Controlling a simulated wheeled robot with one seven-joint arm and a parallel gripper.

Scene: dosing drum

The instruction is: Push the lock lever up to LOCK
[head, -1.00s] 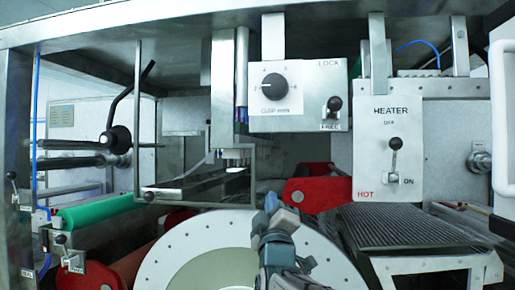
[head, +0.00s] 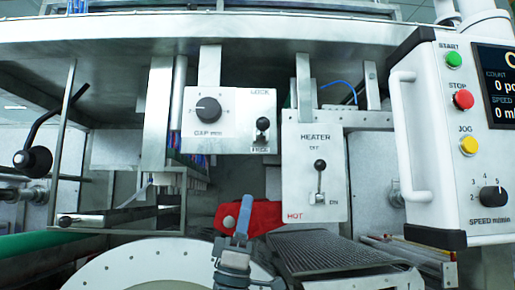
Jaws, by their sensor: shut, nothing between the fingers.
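The lock lever (head: 262,125) has a black knob on a short stem, on the right of a white panel (head: 231,98) in the head view. LOCK is printed above it and FREE below it. The knob stands between the two words, somewhat nearer FREE. My gripper (head: 245,211) is in the lower middle of the head view, below the panel and a little left of the lever in the picture. Its fingers are shut and empty and point up. It appears apart from the lever.
A gap dial (head: 207,111) sits left of the lever on the same panel. The HEATER panel (head: 314,172) with its own lever (head: 319,185) is to the right. A white drum (head: 140,265), a red part (head: 265,217) and a ribbed chute (head: 330,252) lie below.

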